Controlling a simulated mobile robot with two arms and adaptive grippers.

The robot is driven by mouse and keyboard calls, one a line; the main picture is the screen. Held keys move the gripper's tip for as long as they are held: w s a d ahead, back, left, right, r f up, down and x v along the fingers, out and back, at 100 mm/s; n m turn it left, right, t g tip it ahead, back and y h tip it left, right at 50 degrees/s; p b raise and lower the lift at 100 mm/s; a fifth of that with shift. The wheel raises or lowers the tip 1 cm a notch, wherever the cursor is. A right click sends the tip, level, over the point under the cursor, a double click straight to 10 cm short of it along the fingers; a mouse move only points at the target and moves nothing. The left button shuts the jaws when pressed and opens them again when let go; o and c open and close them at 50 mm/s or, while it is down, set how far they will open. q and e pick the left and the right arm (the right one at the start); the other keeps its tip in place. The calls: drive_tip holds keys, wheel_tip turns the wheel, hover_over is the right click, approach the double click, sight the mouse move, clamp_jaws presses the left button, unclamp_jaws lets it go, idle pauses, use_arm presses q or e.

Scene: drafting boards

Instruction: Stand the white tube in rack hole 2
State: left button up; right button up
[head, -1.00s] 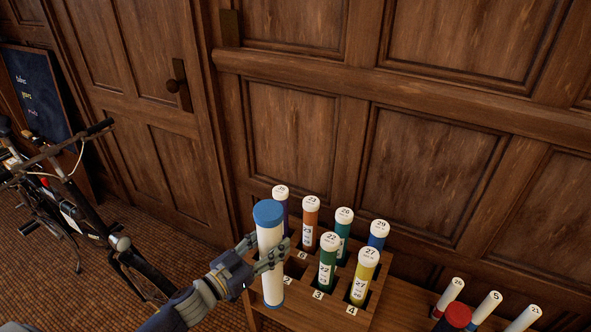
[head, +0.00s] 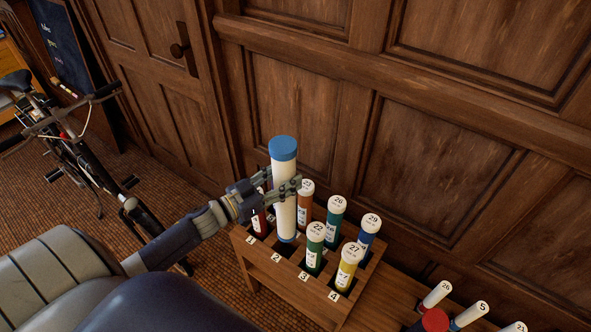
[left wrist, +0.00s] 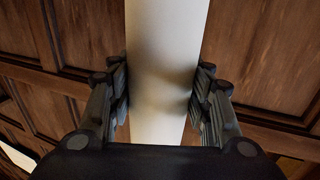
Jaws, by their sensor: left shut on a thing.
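The white tube (head: 285,218) has a blue cap and stands nearly upright in my left gripper (head: 287,187). In the left wrist view the tube (left wrist: 165,50) runs between both fingers of the gripper (left wrist: 161,95). The wooden rack (head: 262,262) has front labels 1 to 4. The tube's lower end shows at the rack top behind label 2, by the dark opening of hole 2 (head: 284,250). I cannot tell whether the end is inside the hole or just above it. My right gripper is not in view.
A red tube (head: 259,224) is in hole 1, green tube 22 (head: 314,250) in hole 3, yellow tube 27 (head: 347,270) in hole 4. An orange tube (head: 306,203), green tube 26 (head: 334,218) and blue tube 29 (head: 368,237) fill the back row. A bicycle (head: 80,165) stands left.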

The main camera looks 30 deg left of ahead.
use_arm(q)
drive_tip(key=shift+s+a+f+b, duration=0.1)
drive_tip(key=shift+s+f+b, duration=0.15)
drive_tip(key=shift+f+b, duration=0.25)
drive_tip(key=shift+s+a+f+b, duration=0.1)
drive_tip(key=shift+s+f+b, duration=0.15)
drive_tip(key=shift+f+b, duration=0.2)
drive_tip(key=b, duration=0.4)
hover_over(278, 219)
drive_tip(key=w, duration=0.2)
wheel_tip(278, 219, down, 4)
drive_tip(key=shift+w+d+f+b, duration=0.1)
drive_tip(key=shift+d+f+b, duration=0.05)
drive_tip(key=shift+f+b, duration=1.4)
drive_tip(key=shift+d+f+b, duration=0.15)
drive_tip(key=shift+f+b, duration=0.9)
drive_tip(key=shift+f, duration=0.95)
drive_tip(key=shift+w+d+f+b, duration=0.1)
drive_tip(key=shift+d+f+b, duration=0.05)
drive_tip(key=shift+f+b, duration=1.4)
drive_tip(key=shift+f, duration=0.3)
drive_tip(key=shift+p, duration=0.3)
drive_tip(key=o, duration=1.5)
drive_tip(key=shift+c, duration=0.2)
